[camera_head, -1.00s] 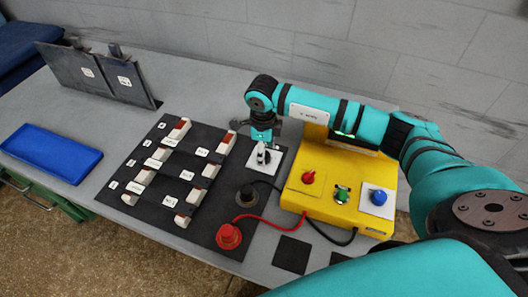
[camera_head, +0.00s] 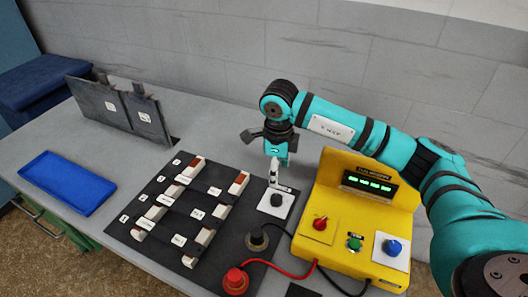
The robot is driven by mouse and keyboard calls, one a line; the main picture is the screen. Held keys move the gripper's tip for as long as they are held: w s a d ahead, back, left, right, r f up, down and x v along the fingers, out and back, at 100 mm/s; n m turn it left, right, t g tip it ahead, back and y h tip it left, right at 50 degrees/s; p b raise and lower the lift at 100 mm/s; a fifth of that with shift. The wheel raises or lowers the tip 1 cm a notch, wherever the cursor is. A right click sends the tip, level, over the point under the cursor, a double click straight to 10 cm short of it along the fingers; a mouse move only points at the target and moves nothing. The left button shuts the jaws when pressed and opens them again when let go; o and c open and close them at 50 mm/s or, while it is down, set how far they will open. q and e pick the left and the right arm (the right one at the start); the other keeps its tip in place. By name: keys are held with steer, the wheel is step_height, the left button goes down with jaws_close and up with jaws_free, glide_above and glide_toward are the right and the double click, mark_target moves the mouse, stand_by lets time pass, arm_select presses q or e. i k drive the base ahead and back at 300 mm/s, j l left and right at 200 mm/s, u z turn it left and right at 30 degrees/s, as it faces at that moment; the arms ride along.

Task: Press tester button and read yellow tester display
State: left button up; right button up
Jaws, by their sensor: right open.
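The yellow tester (camera_head: 336,190) stands on the bench right of centre. Its dark display (camera_head: 369,185) is lit with green characters, too small to read. Its front carries a red knob (camera_head: 320,223), a green button (camera_head: 354,243) and a blue button (camera_head: 392,247) on a white plate. My right gripper (camera_head: 276,176) points down, left of the tester, just above or at a white square plate (camera_head: 270,208) with a dark round piece (camera_head: 277,199). It is open, apart from the tester's buttons; whether it touches the dark piece I cannot tell. My left gripper is out of view.
A black mat (camera_head: 180,238) holds rows of labelled red-and-white pieces. A red plug (camera_head: 236,281) and a black plug (camera_head: 257,240) have cables to the tester. A blue tray (camera_head: 68,180) and dark upright plates (camera_head: 120,108) stand left. A wall rises behind.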

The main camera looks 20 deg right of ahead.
mark_target(354, 243)
steer(key=k+j, duration=0.3)
steer(key=k, duration=0.15)
steer(key=k+j, duration=0.65)
steer(key=k, duration=0.25)
